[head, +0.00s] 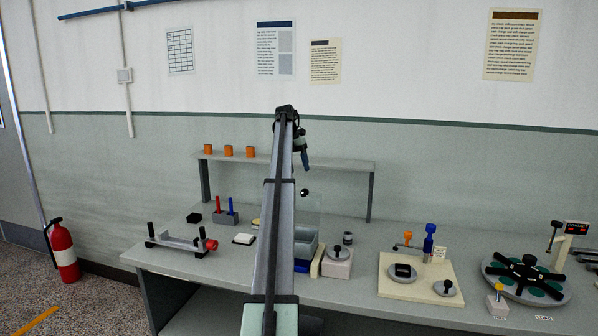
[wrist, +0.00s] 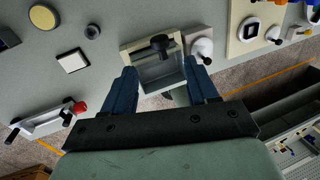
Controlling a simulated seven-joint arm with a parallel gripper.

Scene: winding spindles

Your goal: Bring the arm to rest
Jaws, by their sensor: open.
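My gripper (head: 306,166) is raised above the bench in the head view, with its blue fingers pointing down. In the wrist view my gripper (wrist: 160,68) has its two dark blue fingers spread apart, with nothing held between them. Beyond the fingers is a grey open-looking bin (wrist: 158,80) on the bench. A black knob (wrist: 160,42) shows over the bin's far side. A black ball-shaped knob (head: 305,193) shows below my gripper in the head view, apart from it. My arm hides part of the bench middle.
The grey bench (head: 372,285) holds a cradle with a red knob (head: 211,245), a holder with red and blue pegs (head: 226,217), a cream board (head: 425,291) and a round turntable (head: 527,277). A raised shelf (head: 335,165) with orange cups stands behind. Air around my gripper looks clear.

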